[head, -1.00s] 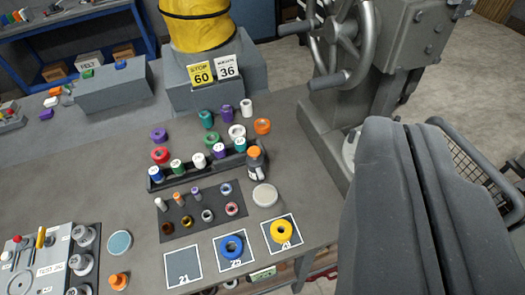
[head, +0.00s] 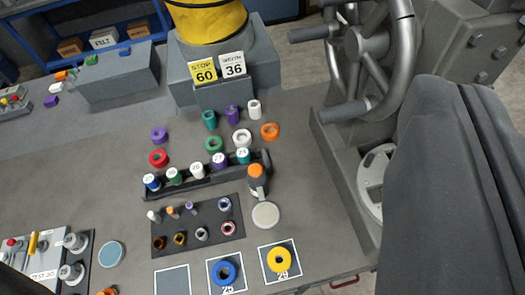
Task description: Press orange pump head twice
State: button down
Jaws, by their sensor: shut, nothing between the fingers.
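The orange pump head (head: 255,171) tops a small dark bottle (head: 257,190) with a pale label. The bottle stands upright at the right end of the black rack, just above a round pale disc (head: 266,215). My gripper (head: 460,95) fills the right side of the head view as a large dark grey shape, its two fingers together with a seam between them. It appears empty and shows well to the right of the bottle. Nothing touches the pump head, and its top is unobstructed.
The black rack (head: 207,176) holds several numbered capped bottles left of the pump bottle. Rolls and small bottles stand behind it. A grey handwheel machine (head: 365,60) stands at the right. Blue (head: 227,272) and yellow (head: 279,260) rings lie on marked squares in front.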

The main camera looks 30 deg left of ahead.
jog(key=shift+w, duration=0.1)
jog(key=m+g+y+p, duration=0.1)
jog(key=g+y+p, duration=0.5)
jog(key=g+p, duration=0.2)
send_over(256, 173)
notch_tip(256, 173, down, 36)
jog(key=shift+f, duration=0.1)
notch_tip(256, 173, down, 8)
jog(key=b, duration=0.5)
jog(key=shift+w, duration=0.1)
jog(key=shift+f+b, duration=0.25)
jog(key=shift+b, duration=0.05)
jog(key=shift+f, duration=0.15)
